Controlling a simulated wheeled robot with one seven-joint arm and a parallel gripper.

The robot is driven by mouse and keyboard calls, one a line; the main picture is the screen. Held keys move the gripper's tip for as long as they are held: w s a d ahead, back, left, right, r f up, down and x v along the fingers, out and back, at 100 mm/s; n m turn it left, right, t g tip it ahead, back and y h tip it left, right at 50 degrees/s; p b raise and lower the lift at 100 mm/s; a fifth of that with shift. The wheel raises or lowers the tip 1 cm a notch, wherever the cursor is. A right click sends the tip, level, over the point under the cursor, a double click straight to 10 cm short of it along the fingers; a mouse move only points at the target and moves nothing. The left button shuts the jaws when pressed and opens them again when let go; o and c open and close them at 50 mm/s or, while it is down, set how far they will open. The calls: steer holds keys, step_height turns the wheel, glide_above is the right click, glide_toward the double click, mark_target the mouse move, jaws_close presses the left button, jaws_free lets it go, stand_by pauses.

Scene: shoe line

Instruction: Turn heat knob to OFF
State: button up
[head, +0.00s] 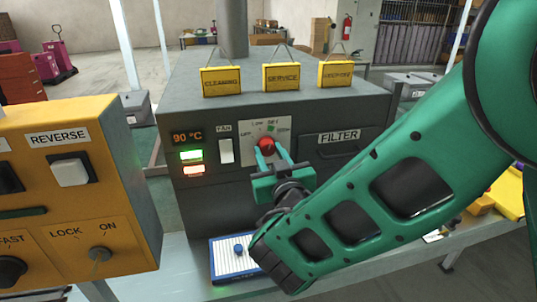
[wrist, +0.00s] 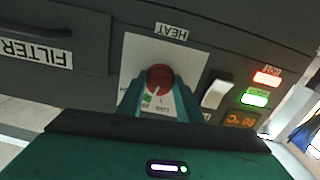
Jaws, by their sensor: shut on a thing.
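The red heat knob (head: 266,144) sits on a white dial plate (head: 250,128) on the front of the dark grey machine. In the wrist view the knob (wrist: 160,77) is between my two green fingertips, under the HEAT label. My gripper (head: 278,156) is shut on the knob. Its fingers hide part of the dial, and I cannot read the knob's exact setting.
A white FAN switch (head: 226,151) is just left of the dial. A FILTER drawer handle (head: 335,151) is to the right. A yellow control box (head: 75,190) stands at left. Yellow signs (head: 281,77) stand on the machine.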

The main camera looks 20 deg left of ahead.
steer(key=n, duration=0.7)
steer(key=shift+n, duration=0.4)
steer(key=n, duration=0.3)
steer(key=shift+d+n, duration=0.1)
steer(key=shift+n, duration=1.9)
steer(key=o, duration=1)
steer(key=shift+o, duration=0.2)
